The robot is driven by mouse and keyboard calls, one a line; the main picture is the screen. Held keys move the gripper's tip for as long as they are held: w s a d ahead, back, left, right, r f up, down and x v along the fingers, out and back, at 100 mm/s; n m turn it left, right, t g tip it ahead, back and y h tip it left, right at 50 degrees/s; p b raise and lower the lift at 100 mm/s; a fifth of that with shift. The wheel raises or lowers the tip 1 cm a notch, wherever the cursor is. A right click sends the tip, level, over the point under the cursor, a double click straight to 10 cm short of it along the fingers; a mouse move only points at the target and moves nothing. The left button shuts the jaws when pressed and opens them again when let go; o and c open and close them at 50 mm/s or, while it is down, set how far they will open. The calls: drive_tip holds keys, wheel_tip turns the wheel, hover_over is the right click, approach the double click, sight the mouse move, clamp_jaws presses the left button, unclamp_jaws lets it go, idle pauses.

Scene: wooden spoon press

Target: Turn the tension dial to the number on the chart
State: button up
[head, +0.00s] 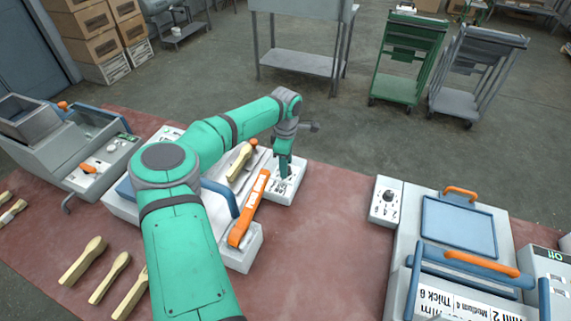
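My gripper (284,174) points down at a small white control box (291,191) beside the middle machine. Its fingertips are over the top of the box, where dark markings show. Whether they touch a dial there is too small to tell, and so is whether the fingers are open or shut. A second white box at the right carries a dark round dial (389,196) with marks around it. A chart (462,304) at the lower right reads "Thick 6" and "Medium 4", with a cut-off line ending in 2. Which dial is the tension dial cannot be told.
An orange bar (249,208) and a wooden spoon (240,161) lie at the middle machine, close to my arm. Several wooden spoons (83,262) lie at the lower left. A blue-framed press (458,228) stands at the right. The red tabletop (325,235) between is clear.

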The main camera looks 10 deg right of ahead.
wheel_tip(320, 180, up, 11)
idle(0.6)
drive_tip(key=shift+s+f, duration=0.1)
drive_tip(key=shift+f, duration=0.05)
